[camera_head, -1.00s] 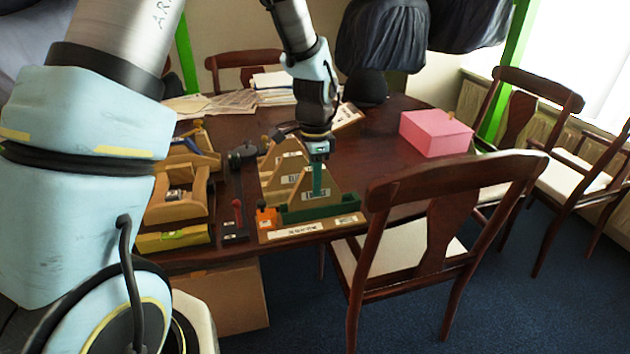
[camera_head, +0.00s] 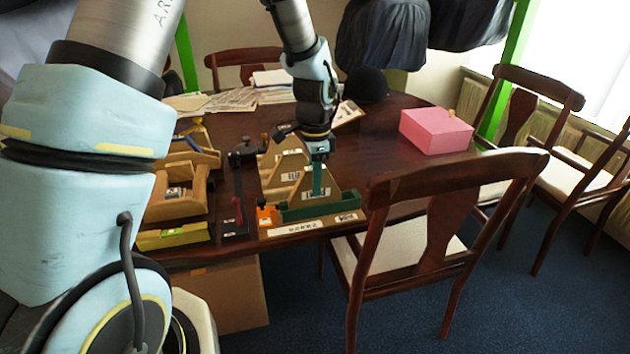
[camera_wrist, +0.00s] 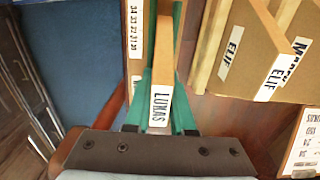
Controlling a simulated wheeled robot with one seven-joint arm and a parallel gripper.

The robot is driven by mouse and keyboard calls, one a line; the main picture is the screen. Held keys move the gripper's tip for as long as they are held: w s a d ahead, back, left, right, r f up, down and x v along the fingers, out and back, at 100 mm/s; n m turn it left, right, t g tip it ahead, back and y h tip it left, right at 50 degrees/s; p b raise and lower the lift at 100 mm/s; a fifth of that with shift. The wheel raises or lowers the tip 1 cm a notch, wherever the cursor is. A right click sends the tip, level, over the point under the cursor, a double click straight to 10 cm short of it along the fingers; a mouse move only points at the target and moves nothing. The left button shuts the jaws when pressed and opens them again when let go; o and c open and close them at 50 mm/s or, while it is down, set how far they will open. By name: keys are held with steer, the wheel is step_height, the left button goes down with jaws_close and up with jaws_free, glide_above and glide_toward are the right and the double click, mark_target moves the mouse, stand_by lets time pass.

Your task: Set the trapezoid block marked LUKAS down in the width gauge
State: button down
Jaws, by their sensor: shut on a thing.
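The tan trapezoid block marked LUKAS (camera_wrist: 160,106) is between the fingers of my gripper (camera_wrist: 161,125), which is shut on it. In the head view my gripper (camera_head: 318,187) points straight down over the green width gauge (camera_head: 345,203), at the front of the table. The block's label (camera_head: 314,195) shows just above the gauge's green wall, and the block looks upright. In the wrist view green strips run along both sides of the block. Its lower edge is hidden, so I cannot tell whether it rests on the gauge floor.
More tan trapezoid blocks stand behind the gauge, one marked ELIF (camera_wrist: 232,52). An orange piece (camera_head: 267,216) is at the gauge's left end. Wooden trays (camera_head: 180,203) and a yellow level (camera_head: 173,237) lie left. A pink box (camera_head: 436,131) stands right; a chair (camera_head: 440,200) is close in front.

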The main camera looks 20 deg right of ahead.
steer(key=shift+f, duration=0.3)
stand_by(1.3)
steer(key=shift+c, duration=1.4)
jaws_free()
steer(key=shift+r, duration=0.1)
steer(key=shift+r+p, duration=2)
steer(key=shift+r, duration=0.4)
steer(key=shift+r+p, duration=1.35)
steer(key=shift+r, duration=0.2)
